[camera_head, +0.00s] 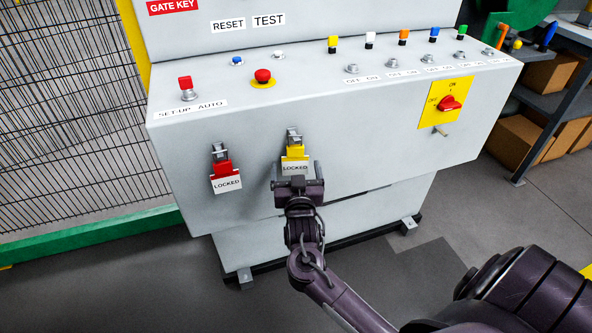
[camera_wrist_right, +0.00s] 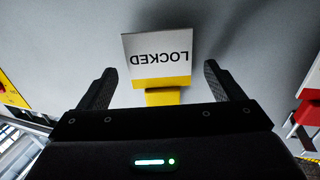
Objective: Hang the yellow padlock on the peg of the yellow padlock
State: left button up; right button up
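The yellow padlock (camera_head: 295,151) is at a metal hasp (camera_head: 293,136) on the front of the grey control cabinet, with a white LOCKED label below its yellow part. In the right wrist view the label and yellow padlock body (camera_wrist_right: 160,83) appear upside down between my fingers. My right gripper (camera_head: 298,172) is in front of the padlock. In its wrist view the gripper (camera_wrist_right: 160,72) is open, one finger on each side, with visible gaps to the padlock. The hasp is hidden there. My left gripper is not in view.
A red padlock (camera_head: 224,170) with a LOCKED label is to the left. A red rotary switch (camera_head: 449,103) on a yellow plate is at right, with a short metal peg (camera_head: 441,131) below it. Buttons line the cabinet top; a mesh fence (camera_head: 65,110) is at left.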

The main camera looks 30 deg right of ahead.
jog(key=shift+s+a+f, duration=0.1)
jog(key=shift+s, duration=0.15)
jog(key=v, duration=0.7)
jog(key=s+a+f+n+g+y+p, duration=0.2)
jog(key=s+f, duration=0.1)
jog(key=f, duration=0.7)
jog(key=s+a+f+n+g+y+p, duration=0.2)
jog(key=s+f, duration=0.1)
jog(key=f, duration=0.6)
jog(key=s+a+f+n+g+y+p, duration=0.2)
jog(key=s+f+p, duration=0.15)
jog(key=f, duration=0.65)
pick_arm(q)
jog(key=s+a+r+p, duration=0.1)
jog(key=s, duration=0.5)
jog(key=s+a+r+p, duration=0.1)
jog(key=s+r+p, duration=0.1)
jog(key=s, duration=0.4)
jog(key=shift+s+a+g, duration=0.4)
pick_arm(e)
jog(key=s+f+n+g+y, duration=0.1)
jog(key=s+f+g, duration=0.3)
jog(key=s, duration=1.1)
jog(key=s+f+n+g+y, duration=0.1)
jog(key=s+f+g, duration=0.3)
jog(key=s+f, duration=0.5)
jog(key=s, duration=0.5)
jog(key=shift+s+a+f+g, duration=0.2)
jog(key=shift+s+f+g, duration=0.1)
jog(key=shift+s+g, duration=0.1)
